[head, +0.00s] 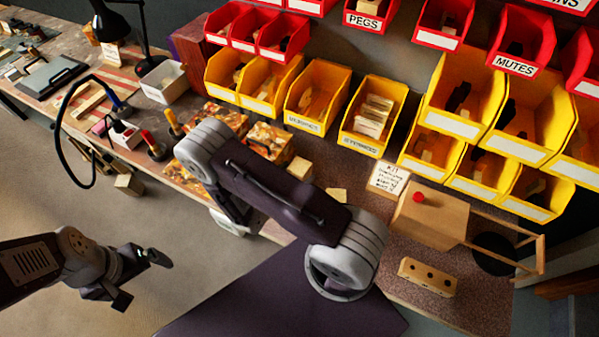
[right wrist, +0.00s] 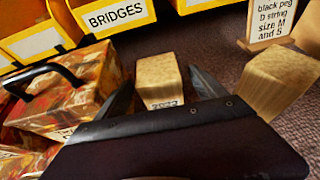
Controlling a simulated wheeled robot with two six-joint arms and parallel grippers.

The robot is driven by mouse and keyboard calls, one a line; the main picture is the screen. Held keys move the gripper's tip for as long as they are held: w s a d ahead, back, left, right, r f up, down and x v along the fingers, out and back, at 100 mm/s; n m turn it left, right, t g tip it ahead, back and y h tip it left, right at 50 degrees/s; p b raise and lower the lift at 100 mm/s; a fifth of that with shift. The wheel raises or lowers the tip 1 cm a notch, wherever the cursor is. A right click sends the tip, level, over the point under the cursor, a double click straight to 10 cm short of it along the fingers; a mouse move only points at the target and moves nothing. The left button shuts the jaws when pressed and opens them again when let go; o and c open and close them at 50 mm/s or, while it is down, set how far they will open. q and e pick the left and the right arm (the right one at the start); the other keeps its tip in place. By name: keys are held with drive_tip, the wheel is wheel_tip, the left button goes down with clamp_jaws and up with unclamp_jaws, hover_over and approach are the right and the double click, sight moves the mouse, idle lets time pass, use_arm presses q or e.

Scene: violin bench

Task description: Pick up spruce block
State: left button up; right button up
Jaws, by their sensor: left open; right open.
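Two pale wooden blocks stand on the bench. One block (right wrist: 157,75) is ahead of my right gripper (right wrist: 158,92), between the lines of its fingers. The other block (right wrist: 277,78) is to the right, outside the fingers. In the head view the blocks show as a left one (head: 300,167) and a right one (head: 337,194), partly behind my right arm. I cannot tell from the label which is spruce. My right gripper is open and empty, hidden in the head view. My left gripper (head: 143,279) is open and empty above the floor.
A patterned box with a black handle (right wrist: 65,90) stands close on the left. The yellow bridges bin (right wrist: 110,18) is behind. A small sign (head: 388,178) stands to the right. A wooden box with a red knob (head: 432,220) and a holed block (head: 428,276) lie further right.

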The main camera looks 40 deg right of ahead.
sight(303, 160)
drive_tip(key=x, duration=0.3)
drive_tip(key=shift+a, duration=0.1)
drive_tip(key=c, duration=1.6)
drive_tip(key=shift+r, duration=0.1)
drive_tip(key=shift+r, duration=0.3)
wheel_tip(303, 160, up, 3)
drive_tip(key=shift+w+f, duration=0.1)
drive_tip(key=shift+f, duration=0.15)
drive_tip(key=s+d+r+p, duration=0.2)
drive_tip(key=s+p, duration=0.1)
drive_tip(key=s+d+r+p, duration=0.2)
drive_tip(key=s+r+p, duration=0.1)
drive_tip(key=s, duration=0.1)
drive_tip(key=s+d+r+p, duration=0.2)
drive_tip(key=s+p, duration=0.1)
drive_tip(key=shift+s+r+p, duration=0.15)
drive_tip(key=shift+r+p, duration=0.15)
drive_tip(key=shift+r, duration=0.05)
